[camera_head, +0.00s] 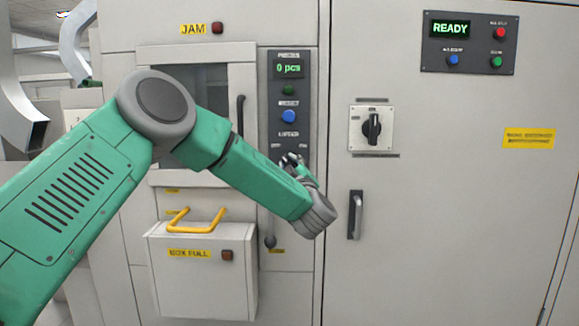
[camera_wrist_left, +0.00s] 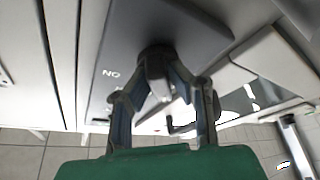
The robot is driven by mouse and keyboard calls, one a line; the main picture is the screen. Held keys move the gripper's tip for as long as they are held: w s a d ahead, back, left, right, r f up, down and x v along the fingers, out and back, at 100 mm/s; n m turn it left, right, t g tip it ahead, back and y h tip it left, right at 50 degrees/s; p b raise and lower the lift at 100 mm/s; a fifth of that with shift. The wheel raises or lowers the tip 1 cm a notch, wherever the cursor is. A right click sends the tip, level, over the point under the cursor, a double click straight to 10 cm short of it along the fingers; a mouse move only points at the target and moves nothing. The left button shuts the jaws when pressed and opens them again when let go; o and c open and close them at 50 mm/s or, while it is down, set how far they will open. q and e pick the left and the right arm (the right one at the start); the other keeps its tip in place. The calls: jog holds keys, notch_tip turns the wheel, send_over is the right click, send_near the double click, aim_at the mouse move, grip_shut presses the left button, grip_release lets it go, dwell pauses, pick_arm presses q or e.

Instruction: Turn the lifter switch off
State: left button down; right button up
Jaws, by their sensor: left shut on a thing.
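The lifter switch sits on the dark control panel (camera_head: 291,100), below the LIFTER label. In the head view my left gripper (camera_head: 291,160) is at the switch and mostly hides it. In the left wrist view the two fingers of my left gripper (camera_wrist_left: 160,88) close around the switch's dark knob (camera_wrist_left: 155,58). The letters of an ON mark show on the panel (camera_wrist_left: 118,45) beside the knob. Which way the knob points cannot be told. My right gripper is in neither view.
Above the switch are a blue button (camera_head: 289,117) and a green "0 pcs" display (camera_head: 288,68). A large black rotary switch (camera_head: 372,128) and a door handle (camera_head: 355,215) are to the right. A box with a yellow handle (camera_head: 196,222) juts out below my left arm.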

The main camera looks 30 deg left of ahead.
pick_arm(q)
jog(key=shift+f, duration=0.45)
jog(key=c, duration=1.5)
grip_release()
jog(key=shift+w, duration=0.1)
jog(key=shift+c, duration=0.2)
jog(key=shift+r, duration=0.2)
jog(key=v, duration=1.2)
jog(key=shift+a+f, duration=0.1)
jog(key=shift+f, duration=0.05)
